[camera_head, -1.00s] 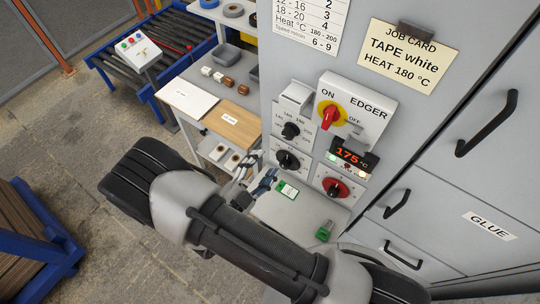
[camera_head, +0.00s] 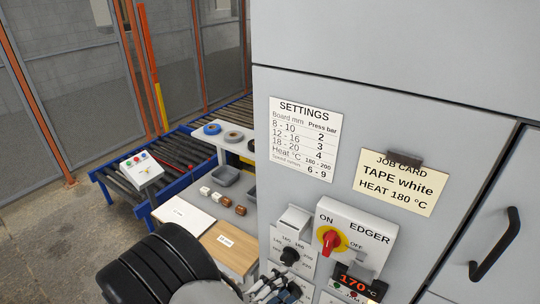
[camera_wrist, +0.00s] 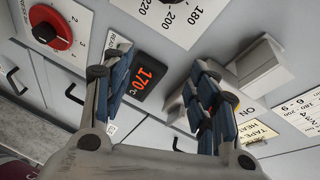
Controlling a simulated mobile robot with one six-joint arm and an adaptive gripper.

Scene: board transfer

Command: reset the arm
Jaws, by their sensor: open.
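My gripper (camera_head: 285,291) is at the bottom of the head view, in front of the edger's control panel and partly cut off by the frame. In the wrist view my gripper (camera_wrist: 160,78) has its two blue-padded fingers spread wide, with nothing held. The lit display (camera_wrist: 150,76) reads 170 °C between the fingers. The display (camera_head: 354,283) also shows in the head view, right of the gripper. The black temperature dial (camera_head: 290,256) sits just above the fingers in the head view. The red-and-yellow main switch (camera_head: 331,240) is to its right.
A settings sheet (camera_head: 302,140) and a job card reading "TAPE white, HEAT 180 °C" (camera_head: 404,182) are on the grey cabinet. A side table with a white board (camera_head: 184,213) and a wooden board (camera_head: 229,246) stands left. A roller conveyor (camera_head: 124,185) lies beyond.

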